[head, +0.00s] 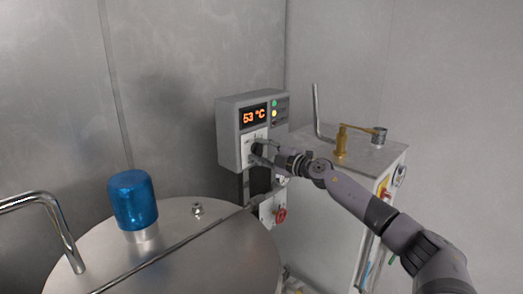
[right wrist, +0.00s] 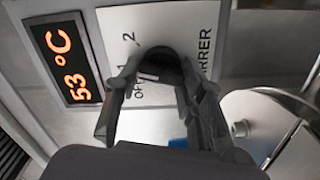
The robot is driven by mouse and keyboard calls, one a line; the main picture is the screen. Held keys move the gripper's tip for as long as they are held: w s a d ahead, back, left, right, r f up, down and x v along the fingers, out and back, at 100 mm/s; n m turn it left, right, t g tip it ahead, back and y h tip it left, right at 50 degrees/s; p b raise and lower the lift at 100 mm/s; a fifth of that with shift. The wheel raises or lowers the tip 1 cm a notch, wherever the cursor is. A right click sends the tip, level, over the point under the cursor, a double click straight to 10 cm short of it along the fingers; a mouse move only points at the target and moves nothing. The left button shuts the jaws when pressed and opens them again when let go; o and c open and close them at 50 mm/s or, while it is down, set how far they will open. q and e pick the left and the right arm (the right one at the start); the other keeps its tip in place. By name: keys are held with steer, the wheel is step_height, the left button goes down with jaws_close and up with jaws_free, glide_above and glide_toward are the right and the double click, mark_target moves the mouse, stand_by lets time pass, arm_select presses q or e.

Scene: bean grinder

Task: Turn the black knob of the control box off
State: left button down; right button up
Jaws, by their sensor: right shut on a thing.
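The grey control box (head: 228,128) is on the wall in the middle of the head view, with an orange "53 °C" display (head: 254,116). Its black knob (head: 257,149) is on the white plate below the display. In the right wrist view the knob (right wrist: 160,60) sits on the plate beside the marks "OFF", "1" and "2", partly covered by my fingers. My right gripper (head: 261,152) is at the knob and shut on it; its two fingers also show in the right wrist view (right wrist: 158,90). My left gripper is not in view.
A round metal vessel lid (head: 190,255) with a blue cap (head: 133,200) and a bent metal handle (head: 62,232) fills the lower left. A white cabinet (head: 325,200) with a brass fitting (head: 341,142) stands right of the box. A red knob (head: 281,215) is below the box.

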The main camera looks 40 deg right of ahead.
steer(key=n, duration=0.2)
steer(key=n+b, duration=0.1)
steer(key=n, duration=0.2)
steer(key=shift+f+n, duration=0.2)
steer(key=shift+n, duration=0.1)
steer(key=n+b, duration=0.1)
steer(key=n, duration=0.2)
steer(key=shift+f, duration=0.1)
steer(key=shift+n+b, duration=0.6)
steer(key=shift+n, duration=1.2)
steer(key=o, duration=1.2)
steer(key=shift+d, duration=0.1)
steer(key=shift+c, duration=0.2)
